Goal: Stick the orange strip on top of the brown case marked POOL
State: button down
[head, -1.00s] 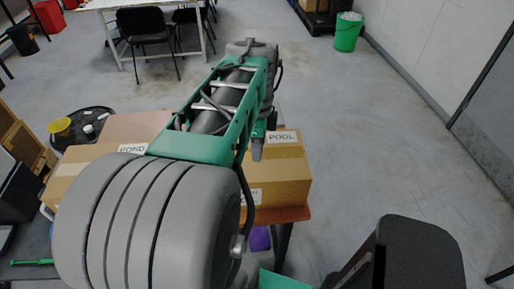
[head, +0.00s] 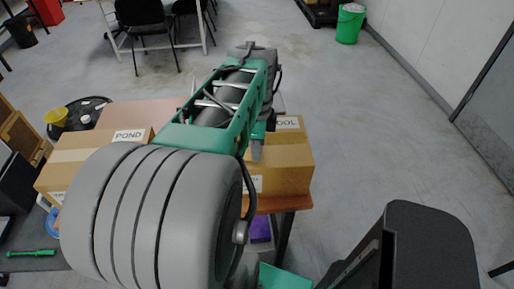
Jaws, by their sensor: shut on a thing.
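The brown case marked POOL (head: 285,168) stands on the table to the right of my arm. Its top label is partly covered by my arm, so only the last letters show. My gripper (head: 257,150) shows only as a grey tip below the green arm link, in front of the case's top in this view. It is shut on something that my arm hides. I cannot see the orange strip anywhere, and I cannot tell whether the gripper touches the case.
A brown case marked POND (head: 85,160) stands at left, partly behind my arm. The brown table (head: 285,203) carries the cases. A purple item (head: 261,229) lies below it. A yellow cup (head: 55,117) is on a black round top at left.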

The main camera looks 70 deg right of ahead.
jog(key=shift+f+b, duration=0.3)
jog(key=shift+f, duration=0.3)
dwell(1.4)
jog(key=c, duration=1.4)
grip_release()
jog(key=shift+o, duration=0.2)
jog(key=o, duration=0.4)
jog(key=shift+r, duration=0.1)
jog(key=shift+r+p, duration=2.4)
jog(key=shift+r, duration=0.55)
